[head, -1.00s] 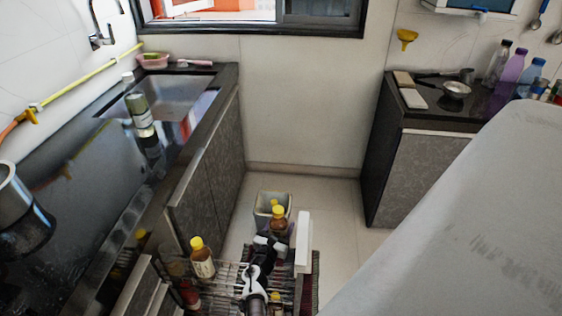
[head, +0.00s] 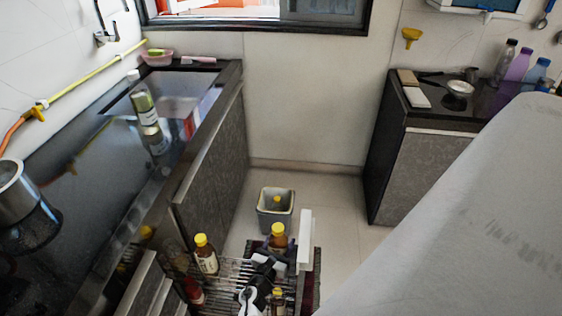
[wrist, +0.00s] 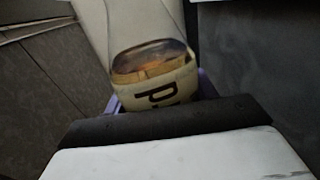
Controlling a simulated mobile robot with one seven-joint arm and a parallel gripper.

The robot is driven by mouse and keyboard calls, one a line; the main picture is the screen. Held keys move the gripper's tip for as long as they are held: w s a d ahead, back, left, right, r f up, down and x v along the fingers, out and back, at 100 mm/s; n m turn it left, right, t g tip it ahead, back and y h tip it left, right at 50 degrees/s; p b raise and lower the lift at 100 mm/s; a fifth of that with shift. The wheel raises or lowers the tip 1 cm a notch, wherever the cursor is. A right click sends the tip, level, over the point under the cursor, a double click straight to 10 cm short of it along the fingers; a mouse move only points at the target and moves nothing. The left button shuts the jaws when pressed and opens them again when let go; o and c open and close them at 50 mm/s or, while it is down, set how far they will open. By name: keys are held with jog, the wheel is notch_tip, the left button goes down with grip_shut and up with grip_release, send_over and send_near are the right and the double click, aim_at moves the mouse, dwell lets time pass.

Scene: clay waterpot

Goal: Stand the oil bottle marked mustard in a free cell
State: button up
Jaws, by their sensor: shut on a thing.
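My gripper (head: 268,260) is shut on a brown bottle with a yellow cap (head: 279,241), held upright at the far end of the wire rack (head: 230,270). In the wrist view the bottle's pale label (wrist: 160,92) fills the space between the fingers; only a few large letters show, so I cannot read its name. A second yellow-capped bottle (head: 206,256) with a white label stands in the rack to the left. Another yellow-capped bottle (head: 278,297) shows partly beside my arm. My arm hides much of the rack and its cells.
A white upright panel (head: 306,242) stands close right of the held bottle. A grey bin (head: 275,222) with something yellow inside stands on the floor behind. A red bottle (head: 193,291) is at the rack's left. The sink counter (head: 205,120) edges the left.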

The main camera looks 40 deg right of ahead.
aim_at(279, 251)
jog(key=shift+s+a, duration=1.1)
jog(key=shift+a, duration=0.15)
notch_tip(279, 251, down, 5)
jog(key=b, duration=0.5)
jog(key=shift+w+d+f, duration=0.1)
jog(key=o, duration=1.2)
jog(key=shift+o, duration=1)
jog(key=shift+f, duration=0.1)
